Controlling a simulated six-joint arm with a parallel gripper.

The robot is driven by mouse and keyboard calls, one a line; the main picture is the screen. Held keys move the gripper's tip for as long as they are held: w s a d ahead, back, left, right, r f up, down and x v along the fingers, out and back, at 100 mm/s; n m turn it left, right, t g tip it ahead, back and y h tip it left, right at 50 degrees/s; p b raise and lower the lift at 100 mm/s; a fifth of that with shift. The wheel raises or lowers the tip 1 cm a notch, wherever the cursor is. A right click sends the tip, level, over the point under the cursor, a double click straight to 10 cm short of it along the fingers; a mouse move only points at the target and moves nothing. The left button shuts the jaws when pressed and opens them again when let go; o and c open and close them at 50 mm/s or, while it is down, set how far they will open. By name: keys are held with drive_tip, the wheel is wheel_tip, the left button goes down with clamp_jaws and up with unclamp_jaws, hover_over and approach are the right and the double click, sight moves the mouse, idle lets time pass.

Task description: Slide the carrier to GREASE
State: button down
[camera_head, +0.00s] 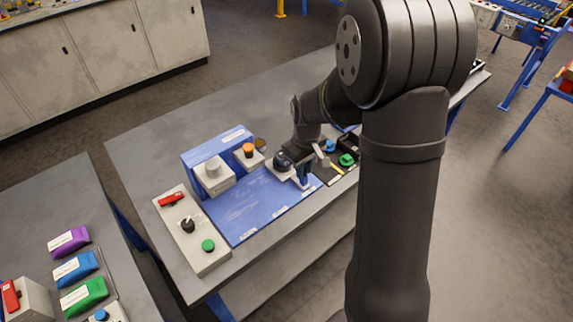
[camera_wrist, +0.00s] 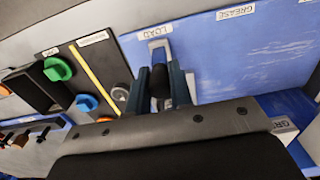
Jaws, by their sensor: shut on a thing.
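The GREASE label (camera_wrist: 236,12) lies further right along the same edge, with bare blue surface between. My gripper (camera_wrist: 160,72) is shut on the carrier's handle, one finger on each side. In the head view my gripper (camera_head: 302,180) is at the right end of the blue plate (camera_head: 245,205); the arm hides part of the carrier there.
Left of LOAD in the wrist view is a dark panel with a green knob (camera_wrist: 57,69) and a blue knob (camera_wrist: 87,103). In the head view, grey blocks with a pale knob (camera_head: 212,168) and an orange knob (camera_head: 248,149) stand behind the plate. A control box (camera_head: 190,230) is at its left end.

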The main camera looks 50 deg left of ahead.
drive_tip(key=shift+s, duration=5.45)
drive_tip(key=c, duration=1.1)
unclamp_jaws()
drive_tip(key=shift+r, duration=0.15)
drive_tip(key=shift+r, duration=2.1)
drive_tip(key=shift+r, duration=0.1)
wheel_tip(320, 180, up, 3)
drive_tip(key=shift+r, duration=0.15)
